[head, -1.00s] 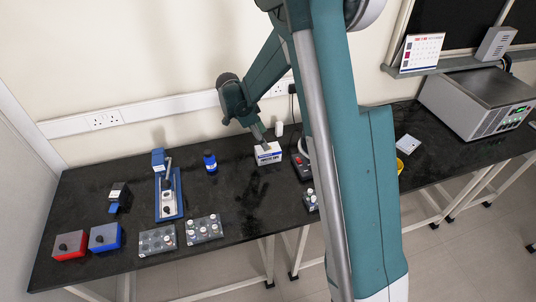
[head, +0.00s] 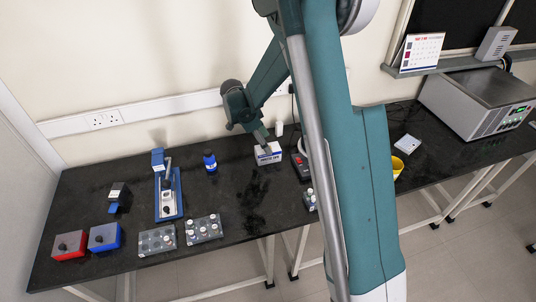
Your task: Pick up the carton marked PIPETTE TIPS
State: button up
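A small white and blue carton (head: 269,157) stands on the black bench, left of my arm's column. Its printing is too small to read, so I cannot confirm the PIPETTE TIPS mark. My gripper (head: 264,144) points down at the top of this carton and overlaps it in the picture. The fingers are small and partly merged with the carton, so I cannot tell if they are closed on it.
A dark device with a red part (head: 300,165) stands close right of the carton, and a white bottle (head: 279,128) behind it. A blue bottle (head: 210,162) stands to the left. Clear racks (head: 204,229) hold vials near the front edge. Bench between is mostly clear.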

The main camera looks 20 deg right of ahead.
aim_at(262, 158)
jog(key=shift+x, duration=2.35)
jog(key=shift+a, duration=0.1)
jog(key=shift+f+b, duration=0.3)
jog(key=shift+b, duration=0.3)
jog(key=shift+c, duration=0.3)
jog(key=c, duration=1)
